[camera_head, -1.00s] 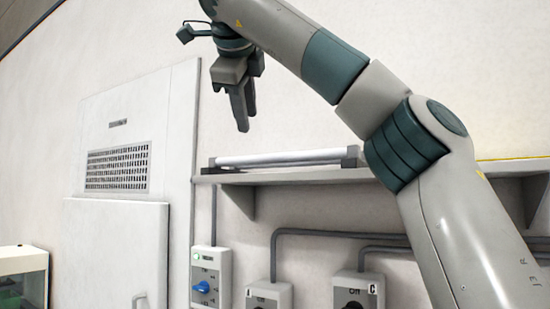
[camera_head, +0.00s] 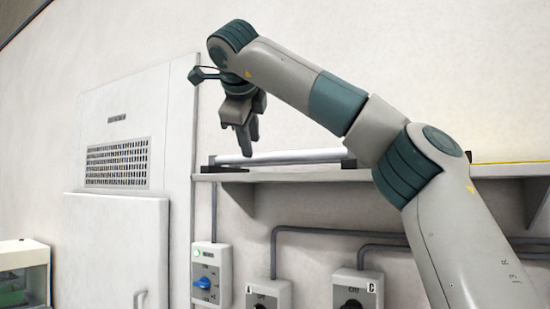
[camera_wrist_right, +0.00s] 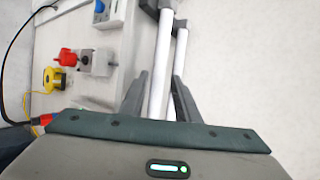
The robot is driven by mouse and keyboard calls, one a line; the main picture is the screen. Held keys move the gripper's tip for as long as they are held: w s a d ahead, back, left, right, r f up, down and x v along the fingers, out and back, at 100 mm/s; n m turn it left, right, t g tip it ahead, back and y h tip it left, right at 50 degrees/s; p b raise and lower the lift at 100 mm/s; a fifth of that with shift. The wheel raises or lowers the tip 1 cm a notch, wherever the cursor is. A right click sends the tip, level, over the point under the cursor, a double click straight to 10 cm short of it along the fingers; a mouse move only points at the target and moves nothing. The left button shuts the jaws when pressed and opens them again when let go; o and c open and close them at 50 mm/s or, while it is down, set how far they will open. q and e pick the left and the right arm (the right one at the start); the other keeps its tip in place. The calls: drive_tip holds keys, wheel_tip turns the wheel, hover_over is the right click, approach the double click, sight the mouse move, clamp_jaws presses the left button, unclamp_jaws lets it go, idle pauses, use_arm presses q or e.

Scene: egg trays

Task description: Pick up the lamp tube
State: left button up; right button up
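A white lamp tube (camera_head: 300,156) lies lengthwise on the wall shelf, with dark holders at its ends. My right gripper (camera_head: 248,152) points down over the left part of the tube. In the right wrist view, two white tubes run side by side, a nearer one (camera_wrist_right: 163,50) and a second (camera_wrist_right: 181,60). The fingers of the right gripper (camera_wrist_right: 160,76) are open, one on each side of the tubes as seen from this camera. Contact with a tube cannot be told. My left gripper is not in view.
The shelf (camera_head: 290,174) is fixed to the wall. Below it are switch boxes with a blue knob (camera_head: 203,283) and dark knobs, joined by grey conduits. A white cabinet (camera_head: 120,240) with a vent stands at left. The wall above the shelf is clear.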

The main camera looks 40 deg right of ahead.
drive_tip(key=x, duration=0.1)
drive_tip(key=p+x, duration=0.1)
drive_tip(key=x, duration=0.1)
drive_tip(key=p+x, duration=0.1)
drive_tip(key=shift+w+a, duration=0.2)
drive_tip(key=shift+w, duration=0.3)
drive_tip(key=shift+w+d+f+p, duration=0.2)
drive_tip(key=shift+d+f+p, duration=0.05)
drive_tip(key=shift+f+p, duration=0.05)
drive_tip(key=shift+s+a, duration=0.1)
drive_tip(key=shift+a, duration=0.05)
drive_tip(key=shift+c, duration=0.2)
drive_tip(key=c, duration=0.5)
